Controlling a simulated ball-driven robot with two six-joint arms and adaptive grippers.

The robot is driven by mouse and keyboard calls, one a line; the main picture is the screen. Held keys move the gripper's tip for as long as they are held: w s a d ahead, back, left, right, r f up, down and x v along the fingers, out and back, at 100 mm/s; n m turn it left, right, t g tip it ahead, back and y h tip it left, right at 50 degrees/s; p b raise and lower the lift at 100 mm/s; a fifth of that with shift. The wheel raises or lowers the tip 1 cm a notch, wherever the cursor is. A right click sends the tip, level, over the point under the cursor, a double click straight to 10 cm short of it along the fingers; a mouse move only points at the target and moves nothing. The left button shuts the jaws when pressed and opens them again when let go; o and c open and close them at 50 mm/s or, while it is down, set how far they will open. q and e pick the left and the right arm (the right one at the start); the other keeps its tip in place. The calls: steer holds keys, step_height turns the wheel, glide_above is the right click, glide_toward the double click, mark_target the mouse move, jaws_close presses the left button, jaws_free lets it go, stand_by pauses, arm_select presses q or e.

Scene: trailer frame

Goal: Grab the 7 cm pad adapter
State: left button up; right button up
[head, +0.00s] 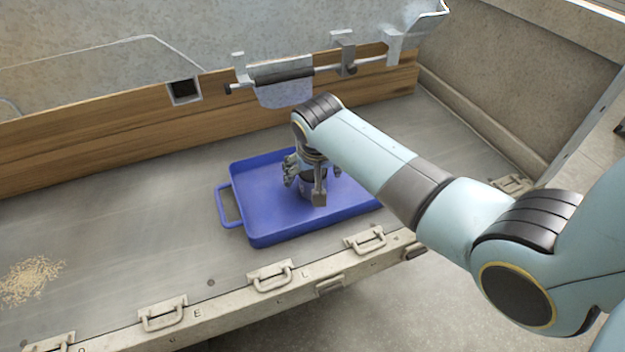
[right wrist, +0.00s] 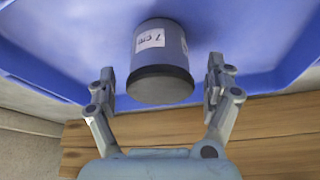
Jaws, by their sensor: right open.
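The 7 cm pad adapter (right wrist: 160,66) is a grey cylinder with a dark band at one end and a white label reading "7 cm". It stands in the blue tray (head: 262,229). In the head view it is mostly hidden behind my right gripper (head: 306,190). In the right wrist view my right gripper (right wrist: 160,92) is open, with one finger on each side of the adapter and gaps visible on both sides. I cannot tell how far the fingertips reach down along it. My left gripper is not in view.
The tray has a handle (head: 229,206) on its left and lies on the grey trailer bed (head: 130,227). A wooden board (head: 90,140) runs behind it. Metal latches (head: 270,275) line the front edge. Pale grains (head: 30,280) lie at the left. The bed between is clear.

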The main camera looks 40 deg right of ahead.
steer(key=c, duration=1.6)
steer(key=shift+r, duration=0.1)
jaws_close()
